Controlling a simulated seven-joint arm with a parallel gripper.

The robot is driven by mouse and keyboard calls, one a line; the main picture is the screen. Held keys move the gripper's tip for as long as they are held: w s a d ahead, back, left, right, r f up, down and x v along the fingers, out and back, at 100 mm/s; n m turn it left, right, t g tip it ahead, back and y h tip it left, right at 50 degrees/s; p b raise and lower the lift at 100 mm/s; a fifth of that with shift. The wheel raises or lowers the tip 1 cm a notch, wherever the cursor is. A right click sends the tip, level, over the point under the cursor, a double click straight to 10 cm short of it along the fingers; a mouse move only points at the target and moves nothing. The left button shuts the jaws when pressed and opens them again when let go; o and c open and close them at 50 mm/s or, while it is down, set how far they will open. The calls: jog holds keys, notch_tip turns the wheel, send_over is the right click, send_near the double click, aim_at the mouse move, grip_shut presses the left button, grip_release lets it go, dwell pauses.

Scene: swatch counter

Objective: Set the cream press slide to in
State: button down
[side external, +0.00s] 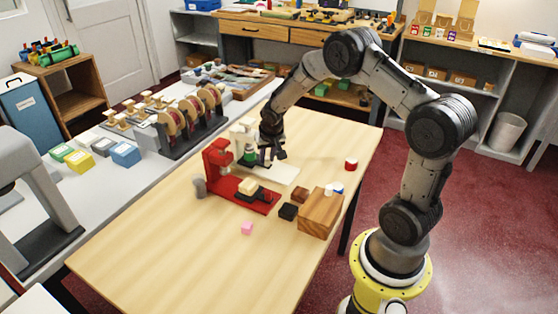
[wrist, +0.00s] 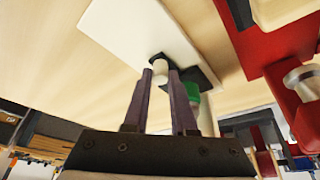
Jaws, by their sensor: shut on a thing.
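The cream press (side external: 240,130) stands behind the red press, with its pale base plate (side external: 280,173) on the table; in the wrist view the plate (wrist: 130,30) runs to the upper left. Its green ram (side external: 248,158) shows beside my gripper and also in the wrist view (wrist: 192,92). A dark slide plate (wrist: 207,78) lies under the ram. A cream knob (wrist: 160,72) is between my fingertips. My gripper (side external: 268,160) points down at the cream press and is shut on this knob, which also shows in the wrist view (wrist: 160,84). How far the slide is in is partly hidden.
The red press (side external: 215,165) stands close in front, with a cream block (side external: 247,186) on its base. The table's front left is clear.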

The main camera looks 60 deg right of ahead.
jog(key=shift+w+r, duration=0.1)
jog(key=shift+w, duration=0.25)
jog(key=c, duration=0.7)
grip_release()
jog(key=shift+s, duration=0.1)
jog(key=v, duration=1.3)
jog(key=shift+s+a+r, duration=0.15)
jog(key=shift+r, duration=0.2)
